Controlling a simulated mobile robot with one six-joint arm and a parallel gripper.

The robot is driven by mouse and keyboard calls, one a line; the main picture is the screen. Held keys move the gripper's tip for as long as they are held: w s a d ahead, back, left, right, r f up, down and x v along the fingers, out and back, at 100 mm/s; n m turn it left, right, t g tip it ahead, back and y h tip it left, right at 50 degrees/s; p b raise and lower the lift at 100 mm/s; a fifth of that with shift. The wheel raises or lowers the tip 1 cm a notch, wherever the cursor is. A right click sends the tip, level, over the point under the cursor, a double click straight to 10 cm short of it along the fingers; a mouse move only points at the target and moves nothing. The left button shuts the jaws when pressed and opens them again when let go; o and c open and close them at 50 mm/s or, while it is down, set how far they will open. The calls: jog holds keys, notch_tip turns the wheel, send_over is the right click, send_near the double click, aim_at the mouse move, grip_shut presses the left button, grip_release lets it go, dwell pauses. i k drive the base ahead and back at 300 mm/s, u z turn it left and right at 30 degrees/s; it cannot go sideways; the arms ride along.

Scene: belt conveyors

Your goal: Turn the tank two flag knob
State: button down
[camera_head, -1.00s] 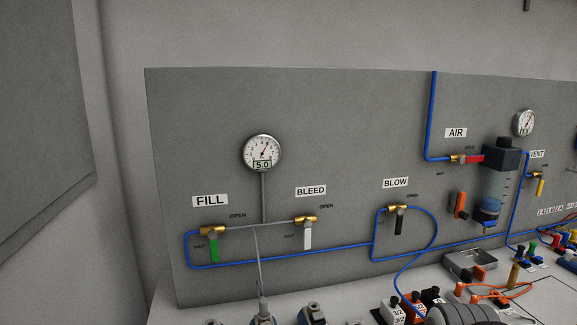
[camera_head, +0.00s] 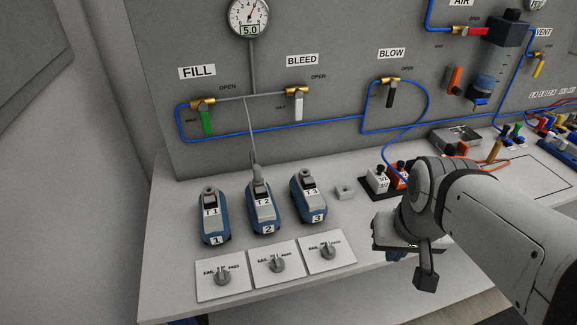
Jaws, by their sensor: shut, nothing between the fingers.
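The tank two flag knob (camera_head: 277,265) is a grey knob on the middle one of three white plates at the front of the bench. My gripper (camera_head: 426,281) hangs at the right, near the bench's front edge, well apart from the knob. It is shut and empty.
Similar knobs sit on the left plate (camera_head: 222,278) and the right plate (camera_head: 328,253). Tank 1 (camera_head: 212,215) and tank 3 (camera_head: 309,195) flank tank 2, which has a grey hose on top. A small grey block (camera_head: 345,192) lies right of them. The space above the plates is clear.

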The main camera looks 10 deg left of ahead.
aim_at(276, 263)
jog(key=z, duration=0.05)
jog(key=k, duration=0.5)
jog(key=u, duration=1.25)
jog(key=i, duration=0.3)
jog(key=z, duration=0.45)
